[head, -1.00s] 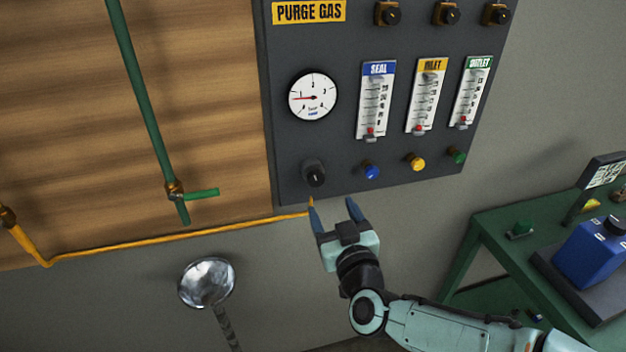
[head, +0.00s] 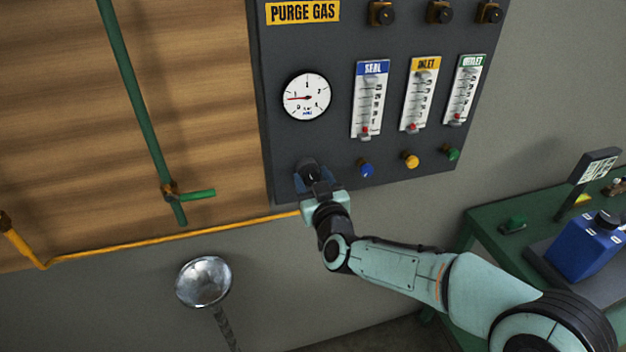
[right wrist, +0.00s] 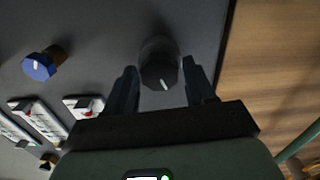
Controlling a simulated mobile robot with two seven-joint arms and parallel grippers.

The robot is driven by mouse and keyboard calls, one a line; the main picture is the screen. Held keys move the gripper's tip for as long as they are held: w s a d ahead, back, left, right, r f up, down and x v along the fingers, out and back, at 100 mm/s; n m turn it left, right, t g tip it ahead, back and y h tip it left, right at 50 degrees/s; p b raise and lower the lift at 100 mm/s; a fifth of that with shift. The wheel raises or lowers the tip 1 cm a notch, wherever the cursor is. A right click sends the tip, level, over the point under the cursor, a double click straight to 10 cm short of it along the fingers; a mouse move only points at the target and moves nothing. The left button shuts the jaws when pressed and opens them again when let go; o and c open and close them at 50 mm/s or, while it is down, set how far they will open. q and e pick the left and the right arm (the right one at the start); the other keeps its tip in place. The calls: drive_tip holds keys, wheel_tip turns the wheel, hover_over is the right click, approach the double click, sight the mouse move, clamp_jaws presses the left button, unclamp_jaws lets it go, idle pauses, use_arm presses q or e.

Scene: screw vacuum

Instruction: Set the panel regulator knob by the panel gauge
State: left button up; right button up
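The black regulator knob (head: 309,170) sits at the lower left of the dark purge gas panel (head: 330,50), below the round white gauge (head: 306,97). The gauge's red needle points to the left. My right gripper (head: 313,177) is at the knob, fingers toward the panel. In the right wrist view the knob (right wrist: 159,70) shows a white pointer line and lies between the two open fingers (right wrist: 160,88). Gaps show on both sides of it, so the fingers do not appear to touch it. My left gripper is not in view.
Blue (head: 366,170), yellow (head: 411,160) and green (head: 453,154) knobs sit to the right under the SEAL, INLET and OUTLET flowmeters. A yellow pipe (head: 150,243) runs below left. A green table (head: 480,235) with a blue bottle (head: 585,246) stands at right.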

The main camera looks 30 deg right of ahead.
drive_tip(key=c, duration=0.6)
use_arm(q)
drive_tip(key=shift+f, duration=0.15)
use_arm(e)
drive_tip(key=m+b, duration=0.2)
drive_tip(key=shift+f+m, duration=0.2)
drive_tip(key=shift+m, duration=0.1)
drive_tip(key=m+b, duration=0.2)
drive_tip(key=shift+d+m+b, duration=0.1)
drive_tip(key=shift+m+b, duration=0.2)
drive_tip(key=shift+b, duration=0.05)
drive_tip(key=m+b, duration=0.3)
drive_tip(key=m, duration=0.1)
use_arm(q)
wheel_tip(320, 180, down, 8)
drive_tip(key=b, duration=0.1)
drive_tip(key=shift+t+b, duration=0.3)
drive_tip(key=shift+b, duration=0.05)
use_arm(e)
drive_tip(key=shift+m, duration=1.8)
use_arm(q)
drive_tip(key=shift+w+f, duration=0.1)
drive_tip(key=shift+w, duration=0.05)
